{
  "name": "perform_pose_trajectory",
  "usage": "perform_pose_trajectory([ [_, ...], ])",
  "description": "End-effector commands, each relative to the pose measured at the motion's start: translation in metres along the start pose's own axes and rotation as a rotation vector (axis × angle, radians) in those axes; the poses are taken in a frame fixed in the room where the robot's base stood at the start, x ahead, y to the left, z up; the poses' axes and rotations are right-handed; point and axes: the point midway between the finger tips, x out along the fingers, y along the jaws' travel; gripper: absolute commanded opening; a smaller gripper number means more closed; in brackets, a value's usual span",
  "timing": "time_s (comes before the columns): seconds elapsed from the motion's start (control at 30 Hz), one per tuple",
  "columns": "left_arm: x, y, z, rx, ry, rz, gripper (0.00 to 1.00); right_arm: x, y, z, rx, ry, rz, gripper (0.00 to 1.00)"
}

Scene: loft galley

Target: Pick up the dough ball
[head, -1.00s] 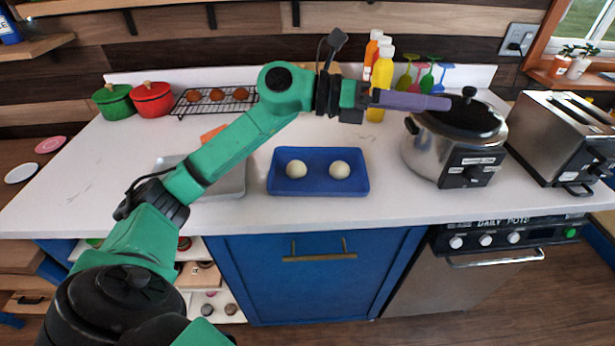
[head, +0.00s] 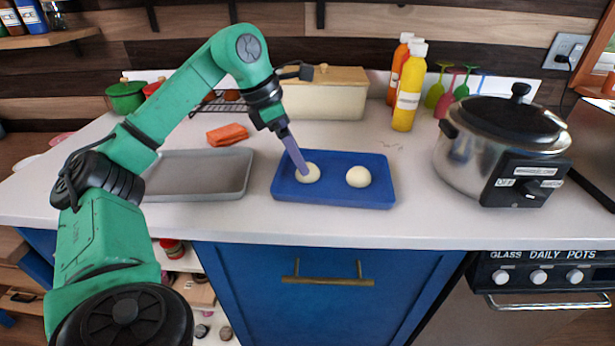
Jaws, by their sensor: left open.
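Two pale dough balls lie on a blue tray (head: 333,198) on the white counter. The left dough ball (head: 309,174) is partly covered by my left gripper (head: 303,170), whose purple fingers point down at it. The right dough ball (head: 358,177) is in full view, with nothing touching it. My left gripper is open; the view does not show clearly whether its fingers straddle the left ball or stop just above it. My right gripper is not in view.
A grey tray (head: 200,193) and an orange cloth (head: 227,134) lie left of the blue tray. A large silver cooker (head: 465,165) stands right. Behind are a cream bin (head: 325,103) and a yellow bottle (head: 407,97). The counter in front of the blue tray is clear.

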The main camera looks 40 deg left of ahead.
Motion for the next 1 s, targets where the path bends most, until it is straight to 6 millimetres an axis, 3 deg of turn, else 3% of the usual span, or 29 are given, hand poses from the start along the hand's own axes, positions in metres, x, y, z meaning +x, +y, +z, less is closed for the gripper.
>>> perform_pose_trajectory([
  [0.1, 0.026, -0.002, -0.002, 0.0, 0.002, -0.002, 1.0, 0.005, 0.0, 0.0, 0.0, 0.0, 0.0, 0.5],
  [0.2, 0.038, -0.002, -0.001, 0.001, 0.001, -0.001, 1.0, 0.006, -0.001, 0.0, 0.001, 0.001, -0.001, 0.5],
  [0.4, 0.039, -0.002, -0.001, 0.001, 0.0, -0.001, 1.0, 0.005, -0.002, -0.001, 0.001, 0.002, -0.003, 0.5],
  [0.47, 0.039, -0.002, -0.001, 0.001, 0.0, -0.001, 0.81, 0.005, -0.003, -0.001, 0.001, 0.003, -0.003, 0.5],
  [0.63, 0.039, -0.002, -0.001, 0.001, 0.0, -0.001, 0.16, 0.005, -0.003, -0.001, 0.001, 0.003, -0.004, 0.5],
  [0.67, 0.039, -0.002, -0.001, 0.001, 0.0, -0.001, 0.1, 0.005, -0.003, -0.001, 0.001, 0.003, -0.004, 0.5],
  [1.0, 0.031, -0.002, 0.004, 0.001, -0.004, 0.0, 0.1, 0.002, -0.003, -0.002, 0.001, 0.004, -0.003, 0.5],
])
